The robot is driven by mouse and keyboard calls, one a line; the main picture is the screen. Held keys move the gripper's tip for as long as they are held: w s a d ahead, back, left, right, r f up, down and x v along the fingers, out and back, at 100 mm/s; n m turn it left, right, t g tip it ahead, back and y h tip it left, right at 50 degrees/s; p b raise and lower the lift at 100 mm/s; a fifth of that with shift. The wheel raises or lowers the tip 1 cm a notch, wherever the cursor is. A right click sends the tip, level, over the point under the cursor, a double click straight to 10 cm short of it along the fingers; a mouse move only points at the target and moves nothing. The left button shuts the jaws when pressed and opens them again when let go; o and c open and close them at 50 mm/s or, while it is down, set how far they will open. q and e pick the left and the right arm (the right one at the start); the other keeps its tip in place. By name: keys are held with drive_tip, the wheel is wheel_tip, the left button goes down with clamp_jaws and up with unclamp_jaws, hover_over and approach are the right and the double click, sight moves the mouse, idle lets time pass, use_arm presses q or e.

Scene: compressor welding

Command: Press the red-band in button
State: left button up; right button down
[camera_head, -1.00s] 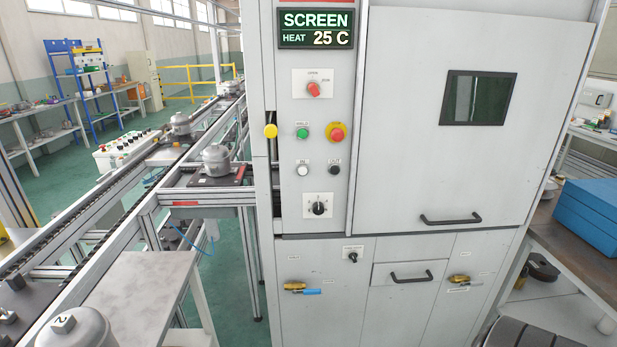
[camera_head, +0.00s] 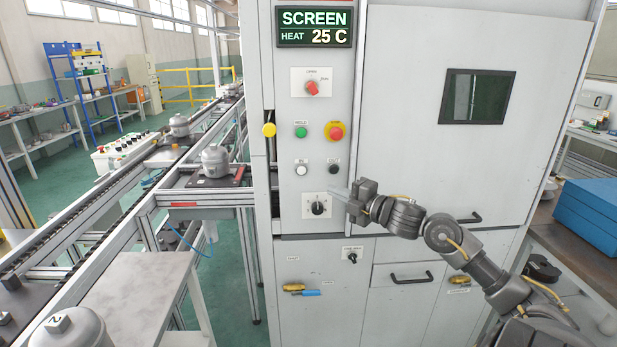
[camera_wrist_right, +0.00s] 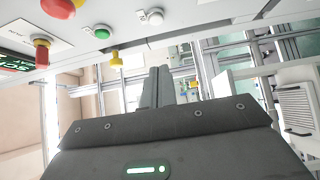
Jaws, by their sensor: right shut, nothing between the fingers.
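The white button (camera_head: 302,169) sits on the grey machine's control panel, with a small label above it that seems to read IN; no red band can be made out. It also shows in the right wrist view (camera_wrist_right: 155,17), near the top edge. A black button (camera_head: 334,169) is to its right. My right gripper (camera_head: 342,194) is shut and empty, in front of the panel, below and right of the white button and apart from it. Its fingers also show in the right wrist view (camera_wrist_right: 160,85). My left gripper is not in view.
A green button (camera_head: 302,132), a red button on yellow (camera_head: 335,131) and a yellow knob (camera_head: 269,130) are above. A black rotary switch (camera_head: 317,208) is below, close to my right fingertips. A conveyor (camera_head: 130,190) runs at the left.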

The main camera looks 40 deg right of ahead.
idle(0.3)
drive_tip(key=p, duration=0.5)
approach(298, 171)
drive_tip(key=w+a, duration=0.2)
drive_tip(key=w, duration=0.2)
drive_tip(key=shift+w+d+p, duration=0.35)
drive_tip(key=shift+w+d, duration=0.2)
drive_tip(key=shift+w, duration=0.3)
